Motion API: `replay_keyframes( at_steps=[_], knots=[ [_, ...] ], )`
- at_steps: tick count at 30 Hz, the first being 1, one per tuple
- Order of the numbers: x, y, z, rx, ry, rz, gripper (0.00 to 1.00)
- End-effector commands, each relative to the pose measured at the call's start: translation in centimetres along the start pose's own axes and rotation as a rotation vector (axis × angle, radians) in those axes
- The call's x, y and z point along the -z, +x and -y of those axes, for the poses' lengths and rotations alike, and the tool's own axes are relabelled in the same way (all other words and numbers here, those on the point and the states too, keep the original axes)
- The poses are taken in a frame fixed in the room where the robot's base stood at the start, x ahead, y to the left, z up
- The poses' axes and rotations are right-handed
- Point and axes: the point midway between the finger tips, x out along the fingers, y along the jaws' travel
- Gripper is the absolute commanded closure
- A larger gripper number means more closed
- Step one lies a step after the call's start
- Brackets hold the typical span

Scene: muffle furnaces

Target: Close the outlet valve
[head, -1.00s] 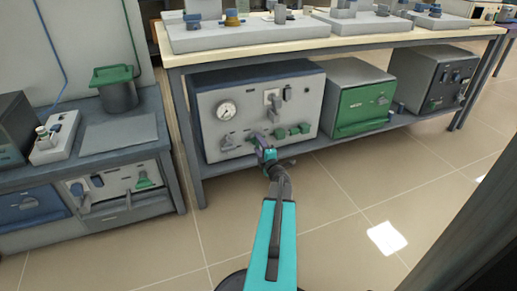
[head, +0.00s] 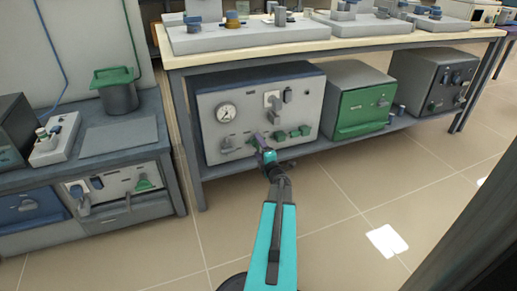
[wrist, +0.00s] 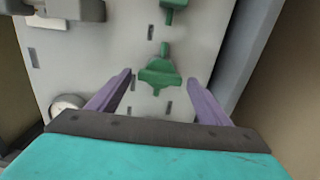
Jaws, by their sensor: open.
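I cannot tell from any label which handle is the outlet valve. My gripper (head: 260,140) is in front of the lower middle of this panel and hides part of it. In the wrist view, a green valve handle (wrist: 160,73) sits between the two purple fingers of my open gripper (wrist: 158,78). The fingers are apart, one on each side of the handle, with gaps visible. Another green handle (wrist: 171,10) is farther up in that view.
A unit with a green front (head: 364,106) and a dark unit (head: 432,85) stand to the right on the same shelf. A bench with a green-lidded pot (head: 117,92) is at the left. The tiled floor (head: 340,215) in front is clear.

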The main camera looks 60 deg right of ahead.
Motion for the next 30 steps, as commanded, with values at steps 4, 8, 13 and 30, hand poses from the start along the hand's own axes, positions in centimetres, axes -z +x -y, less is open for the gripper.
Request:
replay_keyframes(
  at_steps=[4,8,13,30],
  knots=[
    [0.0,-0.2,-0.1,0.000,0.001,0.001,0.28],
    [0.0,-0.9,-0.2,0.000,0.001,0.001,0.28],
    [0.0,-2.7,-0.3,0.000,0.001,0.002,0.28],
    [0.1,-10.8,-0.3,0.001,0.001,0.001,0.28]
  ],
)
